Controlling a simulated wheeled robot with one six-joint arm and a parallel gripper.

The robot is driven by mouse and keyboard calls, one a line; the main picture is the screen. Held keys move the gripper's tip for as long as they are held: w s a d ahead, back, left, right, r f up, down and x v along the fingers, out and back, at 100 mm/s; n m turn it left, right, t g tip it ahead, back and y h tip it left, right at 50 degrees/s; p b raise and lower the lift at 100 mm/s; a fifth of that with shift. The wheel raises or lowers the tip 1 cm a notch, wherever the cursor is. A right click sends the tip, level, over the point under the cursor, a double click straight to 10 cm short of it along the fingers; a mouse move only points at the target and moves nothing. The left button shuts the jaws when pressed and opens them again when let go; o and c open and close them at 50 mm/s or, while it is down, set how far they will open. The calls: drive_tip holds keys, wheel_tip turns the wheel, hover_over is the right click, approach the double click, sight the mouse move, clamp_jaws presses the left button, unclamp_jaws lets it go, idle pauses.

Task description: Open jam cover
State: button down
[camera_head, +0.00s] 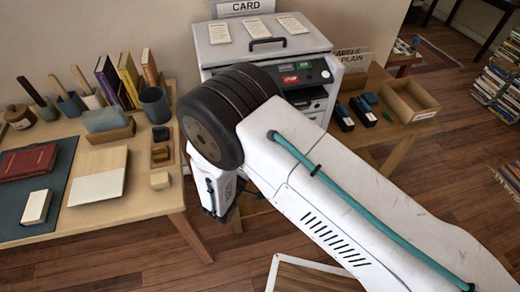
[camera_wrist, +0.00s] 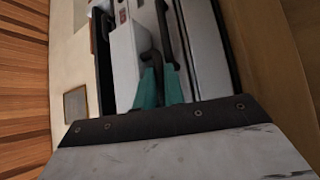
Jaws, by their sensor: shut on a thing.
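The white card machine (camera_head: 262,48) stands behind my arm in the head view, with a dark handle (camera_head: 267,42) on its top and a front panel with red and green labels. My arm covers much of its lower front, and my fingertips are hidden there. In the wrist view my gripper (camera_wrist: 161,88) has its teal fingers close together against the white machine (camera_wrist: 125,60). They are shut on a dark handle (camera_wrist: 147,55); its grasped part is largely hidden. A second dark bar (camera_wrist: 166,35) lies just to the right. I cannot tell whether the jam cover has moved.
A wooden table (camera_head: 150,200) with books, a dark cup (camera_head: 155,104) and a green mat stands at the left. Wooden floor (camera_head: 110,265) is open in front.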

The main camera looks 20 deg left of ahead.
drive_tip(key=shift+f, duration=0.1)
drive_tip(key=c, duration=1.5)
unclamp_jaws()
drive_tip(key=shift+a+r, duration=0.1)
drive_tip(key=shift+r, duration=0.15)
drive_tip(key=v, duration=0.8)
drive_tip(key=shift+f, duration=0.25)
